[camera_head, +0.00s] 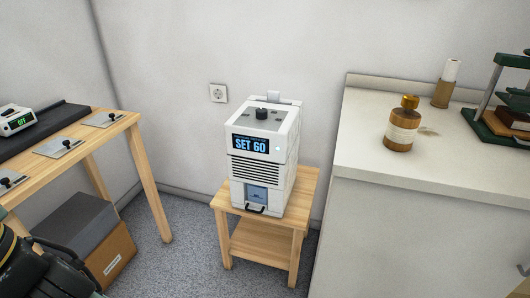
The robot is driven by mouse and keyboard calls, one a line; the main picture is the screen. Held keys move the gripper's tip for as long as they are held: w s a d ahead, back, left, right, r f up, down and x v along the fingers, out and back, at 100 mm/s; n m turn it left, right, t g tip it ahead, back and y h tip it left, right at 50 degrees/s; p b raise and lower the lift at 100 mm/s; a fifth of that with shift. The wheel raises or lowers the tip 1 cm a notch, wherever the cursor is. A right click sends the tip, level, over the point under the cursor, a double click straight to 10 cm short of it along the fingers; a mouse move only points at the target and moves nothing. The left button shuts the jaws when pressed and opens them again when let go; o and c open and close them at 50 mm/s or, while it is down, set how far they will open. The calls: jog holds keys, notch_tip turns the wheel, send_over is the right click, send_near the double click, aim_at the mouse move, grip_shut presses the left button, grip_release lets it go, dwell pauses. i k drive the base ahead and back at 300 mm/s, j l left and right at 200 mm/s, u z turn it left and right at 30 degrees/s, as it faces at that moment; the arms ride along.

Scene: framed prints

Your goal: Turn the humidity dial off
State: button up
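The white humidity unit (264,165) stands upright on a small wooden stool-table near the back wall. Its lit display (250,145) reads "SET 60" in blue. A black round dial (262,113) sits on the grey panel on top of the unit. Its pointer mark is too small to read. My gripper (45,268) shows as a dark mechanical shape cut off at the lower left corner, well left of the unit and apart from it. Its fingertips cannot be made out.
A white counter (440,178) at right holds an amber bottle (401,128). Floor is free between table and stool (222,208).

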aim_at(261, 114)
jog(key=i+j, duration=1.05)
jog(key=i+j+u, duration=0.05)
jog(key=i, duration=0.05)
